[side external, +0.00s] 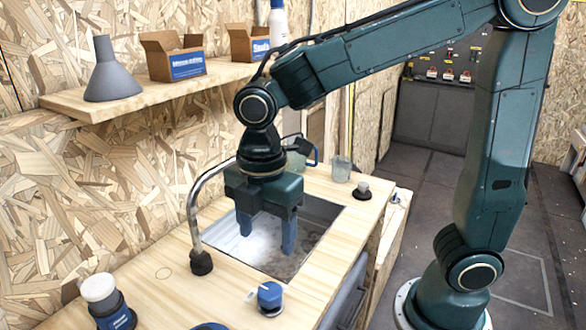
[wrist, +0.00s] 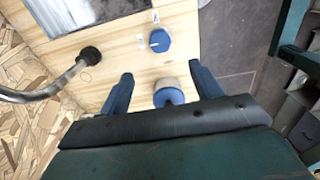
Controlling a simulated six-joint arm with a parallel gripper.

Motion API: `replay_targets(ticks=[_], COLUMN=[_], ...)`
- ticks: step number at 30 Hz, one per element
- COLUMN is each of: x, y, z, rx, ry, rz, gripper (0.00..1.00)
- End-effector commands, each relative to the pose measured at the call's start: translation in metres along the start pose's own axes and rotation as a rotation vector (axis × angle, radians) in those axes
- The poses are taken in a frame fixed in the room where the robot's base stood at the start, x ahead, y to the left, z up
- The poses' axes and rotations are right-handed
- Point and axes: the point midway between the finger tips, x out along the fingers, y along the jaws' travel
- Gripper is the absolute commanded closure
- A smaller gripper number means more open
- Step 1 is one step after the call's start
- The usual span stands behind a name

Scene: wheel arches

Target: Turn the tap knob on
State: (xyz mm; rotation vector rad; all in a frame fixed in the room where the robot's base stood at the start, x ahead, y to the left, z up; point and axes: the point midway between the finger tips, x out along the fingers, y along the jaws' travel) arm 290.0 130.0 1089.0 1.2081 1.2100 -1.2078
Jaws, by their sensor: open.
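The tap knob (side external: 269,297) is a blue knob on a pale base on the wooden counter, in front of the sink. It also shows in the wrist view (wrist: 160,40), beyond the fingertips, with small marked labels beside it. The curved metal tap (side external: 191,205) rises from a dark base at the sink's left edge; it also shows in the wrist view (wrist: 45,94). My gripper (side external: 266,235) is open and empty, pointing down over the sink, apart from the knob. Its two blue fingers also show in the wrist view (wrist: 160,74).
The sink (side external: 262,250) lies under my gripper. A blue-labelled jar (side external: 108,300) stands at the front left. Another blue round object (wrist: 168,96) shows between the fingers. A glass (side external: 342,169) stands behind the sink. A shelf (side external: 150,100) holds boxes and a grey funnel (side external: 110,72).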

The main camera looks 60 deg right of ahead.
Motion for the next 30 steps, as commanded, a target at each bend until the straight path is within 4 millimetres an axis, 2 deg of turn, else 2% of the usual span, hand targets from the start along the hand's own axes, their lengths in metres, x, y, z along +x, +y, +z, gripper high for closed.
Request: replay_targets(ticks=[8,21,30], x=[0.034,0.101,0.125], y=[-0.001,-0.001,0.000], z=[0.001,0.001,0.000], rx=[0.001,0.002,0.002], ry=[-0.003,-0.002,-0.001], rz=[-0.006,-0.004,-0.001], gripper=[0.36,0.36,0.36])
